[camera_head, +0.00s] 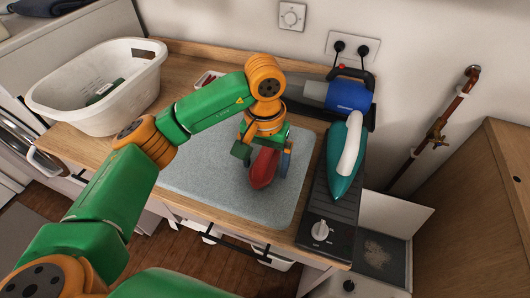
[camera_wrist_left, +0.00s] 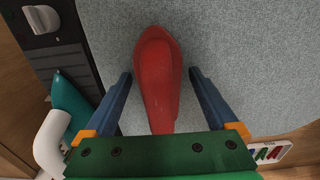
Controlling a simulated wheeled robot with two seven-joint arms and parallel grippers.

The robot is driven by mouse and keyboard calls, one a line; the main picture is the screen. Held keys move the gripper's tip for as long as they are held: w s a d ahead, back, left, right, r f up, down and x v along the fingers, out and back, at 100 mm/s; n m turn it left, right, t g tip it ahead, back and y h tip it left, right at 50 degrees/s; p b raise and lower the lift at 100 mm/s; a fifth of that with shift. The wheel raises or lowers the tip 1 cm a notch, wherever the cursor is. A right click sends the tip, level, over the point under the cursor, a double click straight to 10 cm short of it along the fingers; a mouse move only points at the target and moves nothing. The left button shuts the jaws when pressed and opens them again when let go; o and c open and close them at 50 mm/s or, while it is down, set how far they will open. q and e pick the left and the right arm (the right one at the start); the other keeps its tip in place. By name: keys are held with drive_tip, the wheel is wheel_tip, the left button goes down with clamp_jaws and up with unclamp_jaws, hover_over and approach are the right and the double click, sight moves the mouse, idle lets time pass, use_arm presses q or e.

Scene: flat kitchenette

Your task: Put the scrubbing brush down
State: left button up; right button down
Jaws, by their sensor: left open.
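The scrubbing brush (camera_head: 263,168) is red and lies on the grey mat on the counter. In the left wrist view the brush (camera_wrist_left: 157,75) points away from my wrist, its near end hidden behind the green gripper body. My left gripper (camera_head: 264,160) is above the mat with its fingers apart. One finger is on each side of the brush, with a visible gap on both sides in the left wrist view. My right gripper is not in view.
A teal iron (camera_head: 345,160) stands on a black cooktop (camera_head: 325,212) to the right. A blue and grey handheld appliance (camera_head: 345,95) lies behind. A white basket (camera_head: 95,80) stands at the left. The mat (camera_head: 200,170) is clear left of the brush.

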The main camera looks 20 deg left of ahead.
sight(265, 152)
use_arm(q)
wheel_tip(265, 152, up, 12)
drive_tip(key=shift+r, duration=0.1)
idle(0.4)
